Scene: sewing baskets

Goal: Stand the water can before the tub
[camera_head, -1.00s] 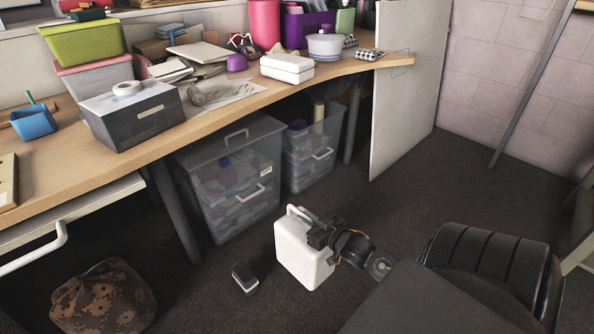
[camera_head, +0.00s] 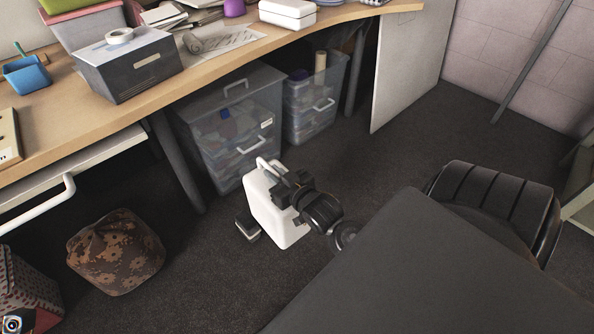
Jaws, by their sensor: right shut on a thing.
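The white water can (camera_head: 263,208), with a handle on top, is upright in the middle of the view, in front of the larger clear tub (camera_head: 221,138) under the desk. My right gripper (camera_head: 284,187) is shut on the can near its upper right side and hides part of it. Whether the can's base touches the floor, I cannot tell. The tub is see-through, with items inside and a white handle on its lid. My left gripper is not in view.
A small dark block with a pale side (camera_head: 247,229) lies on the floor close by the can's left side. A smaller clear tub (camera_head: 318,112) stands right of the larger one. A desk leg (camera_head: 180,165) and a brown patterned cushion (camera_head: 115,250) are to the left.

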